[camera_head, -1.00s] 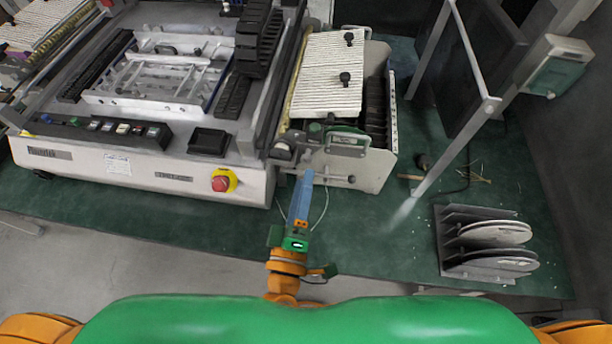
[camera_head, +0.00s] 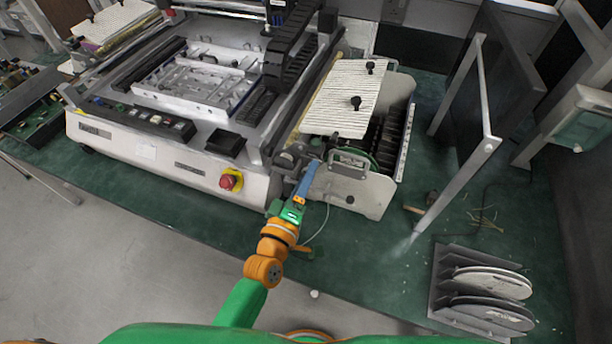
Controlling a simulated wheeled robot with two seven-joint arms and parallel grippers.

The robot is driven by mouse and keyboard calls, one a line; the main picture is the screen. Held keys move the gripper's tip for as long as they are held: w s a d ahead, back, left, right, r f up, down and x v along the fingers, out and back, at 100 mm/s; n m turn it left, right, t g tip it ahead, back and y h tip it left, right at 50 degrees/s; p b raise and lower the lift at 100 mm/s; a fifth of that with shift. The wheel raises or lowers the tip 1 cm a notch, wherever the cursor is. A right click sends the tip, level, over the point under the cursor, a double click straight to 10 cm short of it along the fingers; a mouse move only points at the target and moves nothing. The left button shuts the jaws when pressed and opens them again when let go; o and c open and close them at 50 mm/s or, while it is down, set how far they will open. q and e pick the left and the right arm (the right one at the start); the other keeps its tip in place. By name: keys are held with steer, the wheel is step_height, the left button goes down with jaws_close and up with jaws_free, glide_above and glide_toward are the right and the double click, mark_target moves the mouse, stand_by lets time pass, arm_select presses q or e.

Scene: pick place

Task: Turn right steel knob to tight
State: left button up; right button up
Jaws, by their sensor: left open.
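A steel knob (camera_head: 350,199) on a thin rod shows low on the front of the side unit, right of my gripper; it is small and its setting cannot be made out. A second round steel knob (camera_head: 283,160) sits between the white machine and the side unit. My left gripper (camera_head: 312,166), with blue fingers, points up the picture at the unit's lower left front, between these two knobs. It is open, and I see nothing held in it. Its fingers hide part of the unit's front. Whether the fingertips touch the unit cannot be told. My right gripper is out of view.
The white machine (camera_head: 180,158) with a red stop button (camera_head: 231,180) stands at left. A ribbed cover (camera_head: 345,95) with two black knobs tops the side unit. A metal frame post (camera_head: 455,185) and a disc rack (camera_head: 485,290) stand at right. Green table between is mostly clear.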

arm_select(q)
steer(key=shift+a, duration=0.1)
jaws_close()
steer(key=m+p, duration=0.1)
steer(key=m, duration=0.1)
steer(key=shift+m, duration=0.4)
jaws_free()
steer(key=v, duration=0.7)
steer(key=shift+b, duration=0.35)
